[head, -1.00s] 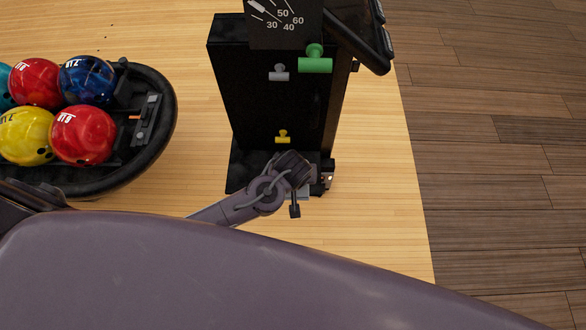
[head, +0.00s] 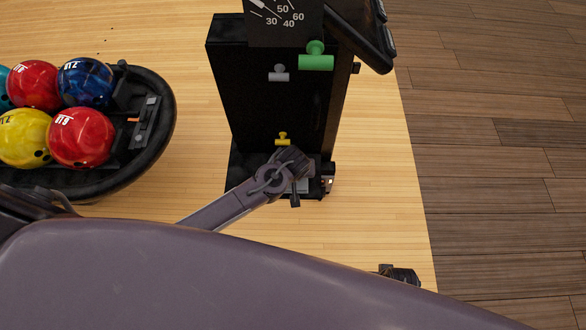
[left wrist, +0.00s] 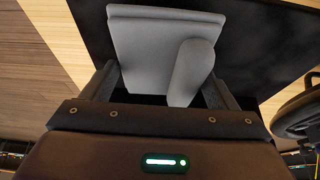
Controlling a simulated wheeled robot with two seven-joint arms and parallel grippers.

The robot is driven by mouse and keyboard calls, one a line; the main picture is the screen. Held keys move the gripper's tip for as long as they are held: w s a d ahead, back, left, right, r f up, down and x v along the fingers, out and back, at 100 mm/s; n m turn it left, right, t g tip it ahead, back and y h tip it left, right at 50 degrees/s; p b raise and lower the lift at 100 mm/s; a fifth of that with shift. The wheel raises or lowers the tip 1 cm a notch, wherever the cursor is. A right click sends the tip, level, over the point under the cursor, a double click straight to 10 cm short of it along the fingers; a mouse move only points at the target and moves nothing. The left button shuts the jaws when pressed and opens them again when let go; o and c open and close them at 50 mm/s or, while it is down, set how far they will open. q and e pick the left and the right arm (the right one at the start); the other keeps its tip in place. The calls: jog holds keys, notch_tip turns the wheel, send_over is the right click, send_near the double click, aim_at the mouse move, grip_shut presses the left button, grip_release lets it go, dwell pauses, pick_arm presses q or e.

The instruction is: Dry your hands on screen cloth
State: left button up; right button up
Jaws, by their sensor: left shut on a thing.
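In the left wrist view a light grey thing (left wrist: 148,42), like a flat folded panel with a rounded roll (left wrist: 190,70) on its right, sits between the fingers of my left gripper (left wrist: 160,88). I take it for the cloth, but cannot be sure. My left gripper is shut on it. In the head view my left gripper (head: 302,186) is at the foot of the black stand (head: 280,110), largely hidden by its wrist. A small dark part (head: 400,275) at the lower right may belong to my right arm; its fingers are not visible.
The black stand carries a green knob (head: 316,60), a grey knob (head: 278,74) and a yellow knob (head: 283,139), with a numbered panel (head: 284,22) on top. A black ball rack (head: 160,120) with several bowling balls (head: 80,137) is at the left. Wooden floor right of the stand is clear.

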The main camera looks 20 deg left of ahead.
pick_arm(q)
jog(key=shift+f, duration=0.15)
jog(key=shift+f, duration=0.25)
jog(key=o, duration=1)
jog(key=shift+c, duration=0.2)
